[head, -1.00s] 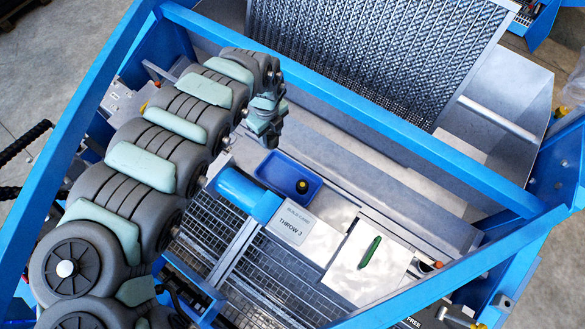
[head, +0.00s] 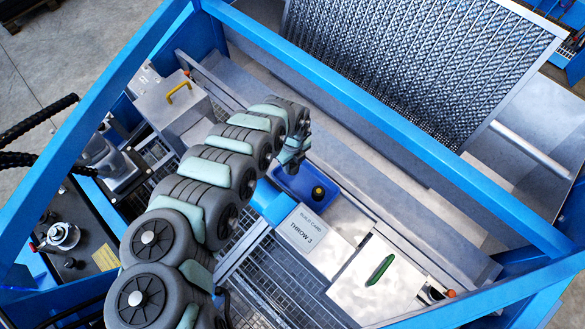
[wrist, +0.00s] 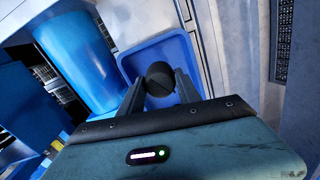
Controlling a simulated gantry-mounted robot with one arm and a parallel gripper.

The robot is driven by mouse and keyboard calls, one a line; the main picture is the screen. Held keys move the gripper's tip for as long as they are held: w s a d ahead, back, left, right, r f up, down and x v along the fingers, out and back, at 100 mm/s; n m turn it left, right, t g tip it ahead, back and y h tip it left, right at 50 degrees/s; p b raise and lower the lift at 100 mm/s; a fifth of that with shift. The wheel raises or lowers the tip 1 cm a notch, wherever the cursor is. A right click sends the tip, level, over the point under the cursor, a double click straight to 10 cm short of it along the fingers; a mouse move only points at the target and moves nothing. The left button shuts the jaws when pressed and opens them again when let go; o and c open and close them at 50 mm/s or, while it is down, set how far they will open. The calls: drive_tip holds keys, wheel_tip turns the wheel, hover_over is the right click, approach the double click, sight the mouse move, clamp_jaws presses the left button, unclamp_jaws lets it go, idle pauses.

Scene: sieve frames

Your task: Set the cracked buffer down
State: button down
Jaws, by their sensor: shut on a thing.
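My gripper (wrist: 160,86) is shut on the cracked buffer (wrist: 160,76), a dark round piece between the fingertips in the wrist view. No crack can be made out. Behind it in that view is a blue tray (wrist: 193,46). In the head view, my gripper (head: 291,163) is over the upper-left end of the blue tray (head: 287,184), and the held buffer is not distinguishable. A black knob-like piece with a yellowish band (head: 318,193) is in the tray. Height above the tray is unclear.
A blue cylinder (wrist: 78,55) stands close left of the tray. A blue beam (head: 390,130) crosses behind, before a textured sieve panel (head: 420,60).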

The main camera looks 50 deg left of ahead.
sight(292, 169)
wheel_tip(292, 169, down, 3)
drive_tip(key=shift+d+f+b, duration=0.1)
drive_tip(key=shift+f+b, duration=0.05)
drive_tip(key=shift+b, duration=0.2)
drive_tip(key=shift+f, duration=0.15)
drive_tip(key=shift+f, duration=0.2)
drive_tip(key=c, duration=0.8)
unclamp_jaws()
drive_tip(key=shift+c, duration=0.2)
drive_tip(key=shift+r, duration=0.1)
drive_tip(key=r+p, duration=0.2)
drive_tip(key=r, duration=0.9)
drive_tip(key=shift+a, duration=0.2)
drive_tip(key=shift+d+r, duration=0.1)
drive_tip(key=shift+r, duration=0.55)
